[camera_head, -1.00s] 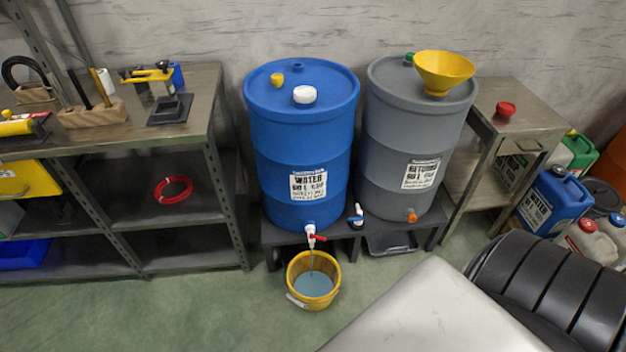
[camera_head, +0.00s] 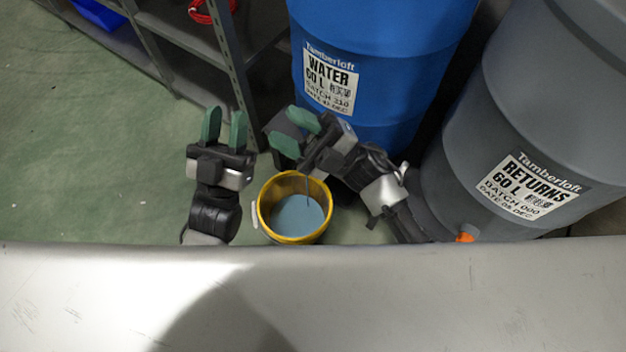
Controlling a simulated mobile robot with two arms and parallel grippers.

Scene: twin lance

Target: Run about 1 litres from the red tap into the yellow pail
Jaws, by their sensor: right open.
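The yellow pail (camera_head: 264,205) stands on the green floor below the blue water barrel (camera_head: 383,50), with grey-blue water in it. A thin stream (camera_head: 308,186) falls into it from above. The red tap is hidden behind my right gripper and wrist. My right gripper (camera_head: 293,132) is above and behind the pail, in front of the barrel's base, with its green fingers apart. I see nothing between them. My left gripper (camera_head: 224,126) is to the left of the pail, fingers apart and empty, pointing away from me.
The grey returns barrel (camera_head: 520,110), with an orange tap (camera_head: 465,237), stands at the right. A metal shelf (camera_head: 235,85) stands at the back left, with a red coil (camera_head: 208,12) on it. Green floor at the left is clear. A pale surface fills the foreground.

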